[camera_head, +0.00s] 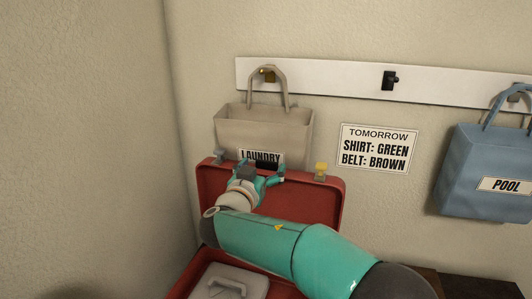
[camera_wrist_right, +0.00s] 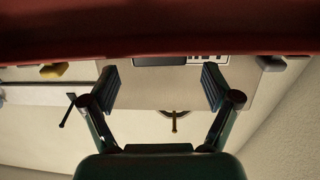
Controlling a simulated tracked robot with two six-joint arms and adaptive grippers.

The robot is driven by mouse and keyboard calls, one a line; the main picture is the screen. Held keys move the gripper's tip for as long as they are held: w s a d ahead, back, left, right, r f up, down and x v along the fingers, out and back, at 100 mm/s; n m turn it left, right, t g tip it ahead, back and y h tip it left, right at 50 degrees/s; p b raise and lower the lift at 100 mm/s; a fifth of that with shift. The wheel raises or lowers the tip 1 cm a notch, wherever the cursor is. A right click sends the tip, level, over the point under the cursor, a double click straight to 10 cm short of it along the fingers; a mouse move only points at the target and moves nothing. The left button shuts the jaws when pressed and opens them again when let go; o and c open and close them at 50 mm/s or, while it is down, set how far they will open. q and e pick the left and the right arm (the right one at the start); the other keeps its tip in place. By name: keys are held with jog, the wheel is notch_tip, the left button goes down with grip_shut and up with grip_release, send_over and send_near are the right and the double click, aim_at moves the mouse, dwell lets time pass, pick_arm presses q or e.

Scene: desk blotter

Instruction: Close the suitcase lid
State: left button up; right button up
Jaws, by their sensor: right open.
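The red suitcase stands open, its lid (camera_head: 315,205) raised near upright in the head view. A grey latch (camera_head: 219,156) and a yellow latch (camera_head: 320,171) sit on the lid's top edge. My right gripper (camera_head: 265,171) is at the lid's top edge, between the latches, in front of the bag. In the right wrist view the gripper (camera_wrist_right: 162,82) has its fingers spread with nothing between them. The lid (camera_wrist_right: 160,30) fills the top of that view, close to the fingertips; contact cannot be told. My left gripper is out of view.
A beige LAUNDRY bag (camera_head: 250,127) hangs on a white hook rail (camera_head: 340,82) just behind the lid. A blue POOL bag (camera_head: 480,165) hangs at right, beside a sign (camera_head: 379,148). A grey handled item (camera_head: 230,283) lies in the suitcase base. A wall stands close on the left.

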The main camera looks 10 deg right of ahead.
aim_at(266, 163)
jog(key=shift+p+x, duration=0.55)
jog(key=shift+x, duration=1.2)
